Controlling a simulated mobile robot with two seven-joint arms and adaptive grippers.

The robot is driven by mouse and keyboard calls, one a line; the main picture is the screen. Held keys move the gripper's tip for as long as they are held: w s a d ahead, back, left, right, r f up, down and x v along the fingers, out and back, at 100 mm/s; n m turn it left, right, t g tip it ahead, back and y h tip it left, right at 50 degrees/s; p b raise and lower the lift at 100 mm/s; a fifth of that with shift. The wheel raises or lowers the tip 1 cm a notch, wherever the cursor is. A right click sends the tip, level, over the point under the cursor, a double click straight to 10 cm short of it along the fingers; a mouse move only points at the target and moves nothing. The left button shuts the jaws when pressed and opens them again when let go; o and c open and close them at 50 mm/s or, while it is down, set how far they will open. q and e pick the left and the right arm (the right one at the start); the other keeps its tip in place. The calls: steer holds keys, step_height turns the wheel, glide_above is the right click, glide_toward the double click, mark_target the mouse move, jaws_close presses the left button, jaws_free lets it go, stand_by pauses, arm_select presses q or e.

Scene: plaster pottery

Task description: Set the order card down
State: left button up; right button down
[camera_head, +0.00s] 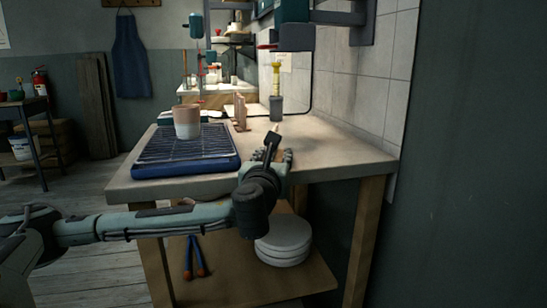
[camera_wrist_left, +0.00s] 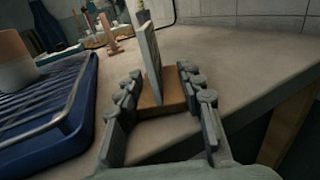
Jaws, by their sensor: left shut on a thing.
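The order card (camera_wrist_left: 150,62) is a thin pale upright panel in a wooden base (camera_wrist_left: 165,106), seen nearly edge-on in the left wrist view. My left gripper (camera_wrist_left: 164,92) is shut on it, with a grey finger on each side of the base. In the head view the left gripper (camera_head: 276,156) is over the right part of the worktop (camera_head: 325,152), and the card (camera_head: 272,145) shows as a dark, narrow shape. I cannot tell whether the base touches the worktop. My right gripper is not in view.
A blue tray with a wire rack (camera_head: 190,160) lies left of the gripper, bearing a two-tone cup (camera_head: 187,122). A wooden stand (camera_head: 240,112) and a grey holder with a yellow-topped tool (camera_head: 276,105) stand behind. The tiled wall (camera_head: 375,75) bounds the right; bare worktop lies before it.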

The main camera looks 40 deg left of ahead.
arm_select(q)
steer(key=o, duration=1.2)
